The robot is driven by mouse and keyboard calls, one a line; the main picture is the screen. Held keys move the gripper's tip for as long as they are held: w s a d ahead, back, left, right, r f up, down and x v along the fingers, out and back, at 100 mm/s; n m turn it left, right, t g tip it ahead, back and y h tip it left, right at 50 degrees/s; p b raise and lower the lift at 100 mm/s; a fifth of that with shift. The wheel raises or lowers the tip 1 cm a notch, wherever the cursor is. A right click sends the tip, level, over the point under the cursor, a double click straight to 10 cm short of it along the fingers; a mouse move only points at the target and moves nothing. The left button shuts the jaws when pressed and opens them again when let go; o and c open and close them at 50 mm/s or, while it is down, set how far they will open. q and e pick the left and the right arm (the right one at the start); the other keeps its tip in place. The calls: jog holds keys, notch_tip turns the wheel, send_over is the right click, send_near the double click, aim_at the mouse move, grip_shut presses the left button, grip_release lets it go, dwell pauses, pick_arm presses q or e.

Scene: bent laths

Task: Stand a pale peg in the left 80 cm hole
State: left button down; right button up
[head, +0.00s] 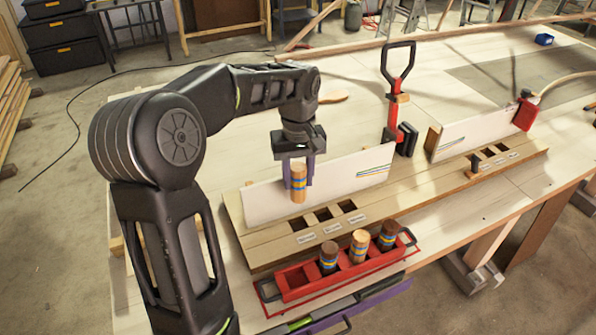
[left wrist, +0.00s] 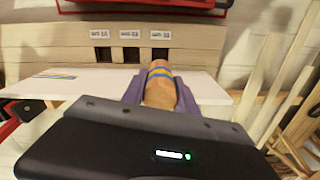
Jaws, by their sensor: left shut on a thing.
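My left gripper (head: 299,180) is shut on a pale tan peg (head: 298,184) with a blue and yellow band. The peg is upright in the head view, apparently above the plank and beside the left white board. It also shows between the jaws in the left wrist view (left wrist: 160,85). Below it, the wooden plank (head: 262,243) has a left group of three dark square holes, including the leftmost hole (head: 299,225), each with a small label too blurred to read. In the wrist view, the peg's end is close to one hole (left wrist: 160,53). My right gripper is out of view.
A red tray (head: 292,289) in front of the plank holds a brown peg (head: 328,258), a pale peg (head: 359,246) and a dark brown peg (head: 388,236). A white board (head: 262,203) stands behind the left holes. A red-handled clamp (head: 393,105) rises behind the plank.

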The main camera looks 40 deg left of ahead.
pick_arm(q)
jog(key=shift+f+b, duration=0.5)
jog(key=shift+f, duration=0.5)
notch_tip(320, 180, down, 7)
jog(key=b, duration=0.4)
jog(key=shift+r+b, duration=0.15)
jog(key=shift+b, duration=0.15)
jog(key=shift+f+b, duration=0.7)
jog(key=shift+f, duration=0.2)
jog(key=c, duration=0.9)
grip_release()
jog(key=shift+o, duration=0.2)
jog(key=shift+r+p, duration=0.35)
jog(key=shift+r, duration=0.05)
jog(key=shift+r+p, duration=3.05)
jog(key=shift+r, duration=1.15)
